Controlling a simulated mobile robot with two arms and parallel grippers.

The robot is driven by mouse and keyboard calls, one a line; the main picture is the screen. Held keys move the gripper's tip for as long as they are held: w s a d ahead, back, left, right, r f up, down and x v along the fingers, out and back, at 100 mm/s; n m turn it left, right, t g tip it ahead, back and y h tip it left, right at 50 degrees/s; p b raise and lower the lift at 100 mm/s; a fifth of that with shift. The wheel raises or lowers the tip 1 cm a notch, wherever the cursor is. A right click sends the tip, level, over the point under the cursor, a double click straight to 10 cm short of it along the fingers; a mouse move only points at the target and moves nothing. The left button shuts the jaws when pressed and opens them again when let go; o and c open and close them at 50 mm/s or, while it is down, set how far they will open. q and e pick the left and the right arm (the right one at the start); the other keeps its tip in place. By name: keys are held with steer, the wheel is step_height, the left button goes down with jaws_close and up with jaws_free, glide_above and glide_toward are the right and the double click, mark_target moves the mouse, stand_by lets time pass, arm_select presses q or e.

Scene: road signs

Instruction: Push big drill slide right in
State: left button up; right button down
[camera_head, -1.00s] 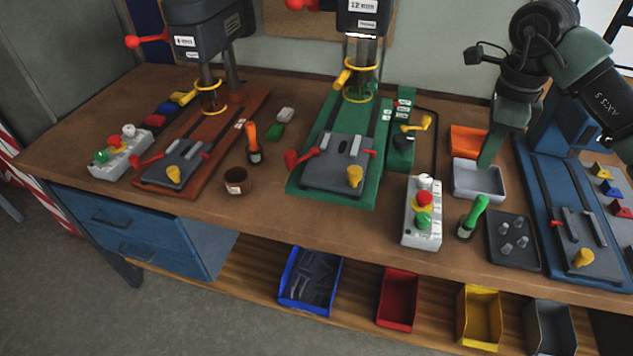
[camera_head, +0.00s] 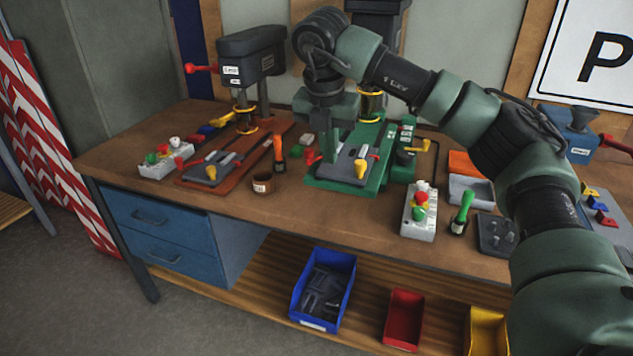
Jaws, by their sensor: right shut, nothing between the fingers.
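The green-based drill (camera_head: 326,180) stands mid-table, its head partly hidden behind my right arm. Its grey slide (camera_head: 340,170) carries a yellow knob (camera_head: 360,168) and red handles at its sides. My right gripper (camera_head: 329,160) points down over the left part of this slide. It is shut and empty; I cannot tell whether its tips touch the slide. The brown-based drill (camera_head: 250,57) stands to the left, with its own grey slide (camera_head: 209,170). A blue drill (camera_head: 580,127) is partly hidden at the right. My left gripper is not in view.
Blue drawers (camera_head: 160,235) are below.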

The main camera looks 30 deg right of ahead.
arm_select(q)
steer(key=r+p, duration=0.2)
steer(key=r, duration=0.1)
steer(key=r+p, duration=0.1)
steer(key=p, duration=0.1)
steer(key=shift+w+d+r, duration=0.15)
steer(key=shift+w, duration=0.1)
arm_select(e)
steer(key=w+d+f, duration=0.1)
steer(key=f, duration=0.2)
steer(key=w+d+f, duration=0.2)
steer(key=f, duration=0.1)
steer(key=w+d+f, duration=0.1)
steer(key=d+f, duration=0.1)
steer(key=f, duration=0.1)
steer(key=shift+w+d+f, duration=0.1)
steer(key=shift+w+f, duration=0.1)
steer(key=shift+f, duration=0.05)
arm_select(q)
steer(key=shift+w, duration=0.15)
arm_select(e)
steer(key=shift+d, duration=0.1)
